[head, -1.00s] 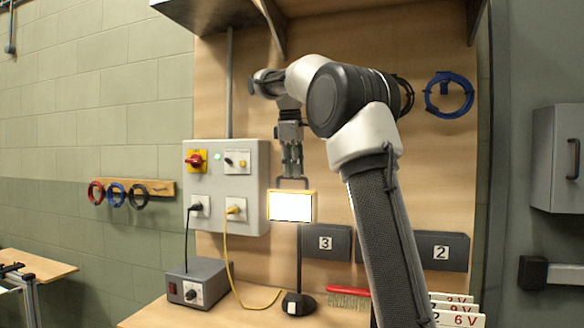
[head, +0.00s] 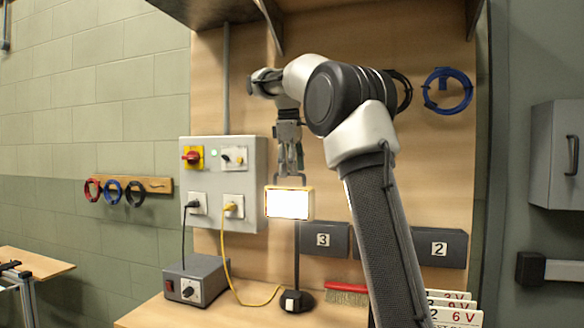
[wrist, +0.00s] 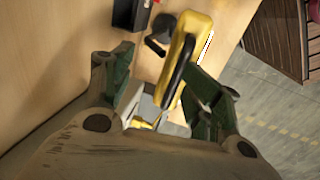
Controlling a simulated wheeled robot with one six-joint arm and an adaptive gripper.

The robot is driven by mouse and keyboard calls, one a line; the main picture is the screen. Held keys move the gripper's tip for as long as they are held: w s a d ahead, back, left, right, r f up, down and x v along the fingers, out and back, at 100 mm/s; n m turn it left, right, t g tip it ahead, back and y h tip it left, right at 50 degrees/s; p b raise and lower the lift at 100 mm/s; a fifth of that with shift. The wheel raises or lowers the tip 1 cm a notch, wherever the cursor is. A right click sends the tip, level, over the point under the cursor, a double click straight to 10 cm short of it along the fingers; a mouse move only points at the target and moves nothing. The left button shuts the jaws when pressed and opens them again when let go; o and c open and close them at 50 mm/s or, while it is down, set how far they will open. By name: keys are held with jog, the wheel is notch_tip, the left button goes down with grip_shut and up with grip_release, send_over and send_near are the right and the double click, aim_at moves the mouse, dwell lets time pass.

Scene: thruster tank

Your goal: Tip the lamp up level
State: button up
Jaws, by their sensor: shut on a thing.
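The lamp (head: 289,203) is a yellow-framed work light on a thin dark post with a round black base on the bench. Its lit white face points toward the head camera; whether it is exactly level I cannot tell. My gripper (head: 290,172) comes down from above and is shut on the lamp's dark handle (head: 290,181). In the wrist view, the yellow lamp housing (wrist: 190,42) and handle (wrist: 178,72) lie between the green-padded fingers of my gripper (wrist: 166,78). The exact finger contact is partly hidden.
A grey switch panel (head: 222,178) with plugged cables is left of the lamp. A power box (head: 197,281) stands on the bench left of the base.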

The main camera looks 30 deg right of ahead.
jog(key=shift+d, duration=0.1)
jog(key=shift+r, duration=0.25)
jog(key=shift+c, duration=0.6)
jog(key=v, duration=0.6)
jog(key=shift+r, duration=0.15)
jog(key=shift+c, duration=0.2)
jog(key=shift+s+r, duration=0.1)
jog(key=shift+r, duration=0.2)
